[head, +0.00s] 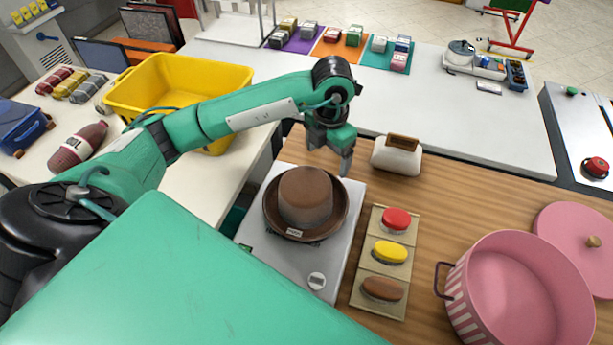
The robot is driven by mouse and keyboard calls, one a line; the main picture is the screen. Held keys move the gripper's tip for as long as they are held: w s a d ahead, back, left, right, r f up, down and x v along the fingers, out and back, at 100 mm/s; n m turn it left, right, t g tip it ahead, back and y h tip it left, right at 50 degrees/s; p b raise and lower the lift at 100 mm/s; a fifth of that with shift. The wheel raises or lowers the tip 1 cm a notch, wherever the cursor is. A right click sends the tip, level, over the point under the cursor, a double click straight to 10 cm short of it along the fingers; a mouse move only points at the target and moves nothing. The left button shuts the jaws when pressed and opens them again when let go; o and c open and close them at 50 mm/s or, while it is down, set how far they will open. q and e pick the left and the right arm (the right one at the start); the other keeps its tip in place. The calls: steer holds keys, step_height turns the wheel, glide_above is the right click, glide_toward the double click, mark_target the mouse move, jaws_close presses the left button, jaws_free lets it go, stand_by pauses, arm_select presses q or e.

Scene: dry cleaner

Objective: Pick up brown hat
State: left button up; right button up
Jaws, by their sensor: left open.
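The brown hat (305,199) sits crown up on a light grey appliance (341,245) with a round knob at its front. A small pale label shows on the near side of its brim. My left gripper (329,163) is open and empty. It hangs above the far side of the hat, fingers pointing down, and I cannot tell whether it touches the brim. My right gripper is not in view.
Right of the hat are a tray (360,290) with red, yellow and brown brushes, a toaster-like white item (397,156) and a pink pot (519,290). A yellow bin (215,73) stands at the left, behind my left arm. The white table (470,115) beyond has free room.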

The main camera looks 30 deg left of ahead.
mark_target(326, 180)
arm_select(q)
step_height(326, 180, down, 5)
steer(key=shift+w+f+p, duration=0.1)
steer(key=shift+p, duration=0.35)
step_height(326, 180, down, 5)
steer(key=shift+p, duration=0.55)
steer(key=c, duration=1.7)
